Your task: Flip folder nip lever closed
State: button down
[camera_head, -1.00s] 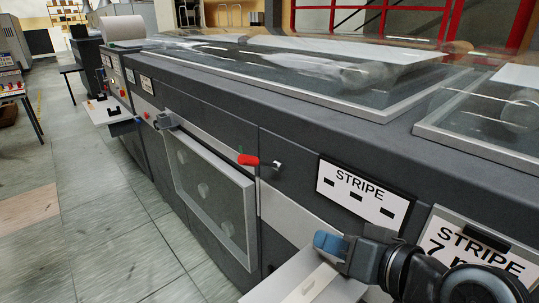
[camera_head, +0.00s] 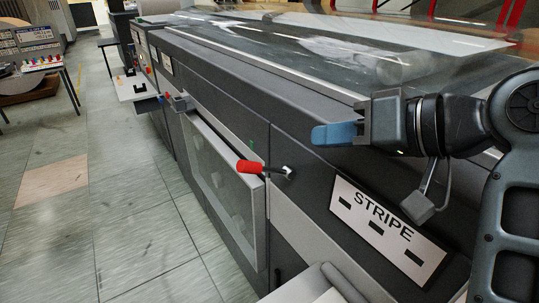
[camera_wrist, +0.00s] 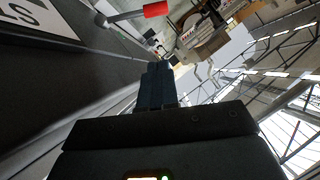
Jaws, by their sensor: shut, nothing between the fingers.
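The nip lever is a dark rod with a red grip (camera_head: 250,167), mounted on a small pivot on the dark side of the machine. In the head view the grip points left, away from the pivot. It also shows at the top of the wrist view, red grip (camera_wrist: 155,9) on a grey rod. My gripper (camera_head: 318,135), with blue fingertips, is above and to the right of the lever, apart from it. Its fingers are together and empty. In the wrist view the blue fingers (camera_wrist: 156,85) point up toward the area beside the grip.
A STRIPE label plate (camera_head: 386,230) is on the machine side below my arm. A grey framed panel (camera_head: 222,180) is left of the lever. The glass-covered machine top (camera_head: 330,50) lies behind. Open tiled floor (camera_head: 130,230) is at the left.

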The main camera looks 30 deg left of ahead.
jog(key=shift+a+f, duration=0.1)
jog(key=b, duration=0.8)
send_over(268, 169)
jog(key=s+d, duration=0.2)
jog(key=d, duration=0.1)
notch_tip(268, 169, down, 6)
jog(key=shift+s+a+f+b, duration=0.4)
jog(key=shift+a+f+b, duration=0.2)
jog(key=shift+a+f, duration=0.15)
jog(key=shift+f, duration=0.1)
